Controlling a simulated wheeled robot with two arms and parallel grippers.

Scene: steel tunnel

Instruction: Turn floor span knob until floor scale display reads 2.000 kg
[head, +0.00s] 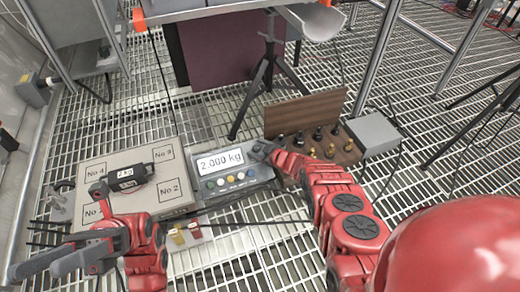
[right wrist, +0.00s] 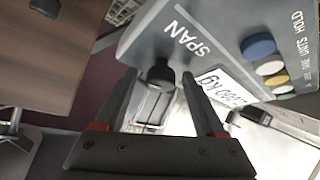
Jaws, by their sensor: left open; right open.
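The floor scale display (head: 220,162) reads 2.000 kg in the head view; it also shows, rotated and partly cut off, in the right wrist view (right wrist: 222,88). The dark span knob (right wrist: 160,76) sits below the SPAN label on the grey console (right wrist: 215,40). My right gripper (head: 262,150) is at the console's right end; in the right wrist view it is open (right wrist: 158,85), with a finger on each side of the knob. Contact with the knob cannot be told. My left gripper (head: 38,268) is open and empty at the lower left, in front of the platform.
A black weight marked kg (head: 127,178) rests on the beige scale platform (head: 140,158) with numbered corners. A wooden rack (head: 308,112) of black and brass weights stands right of the console.

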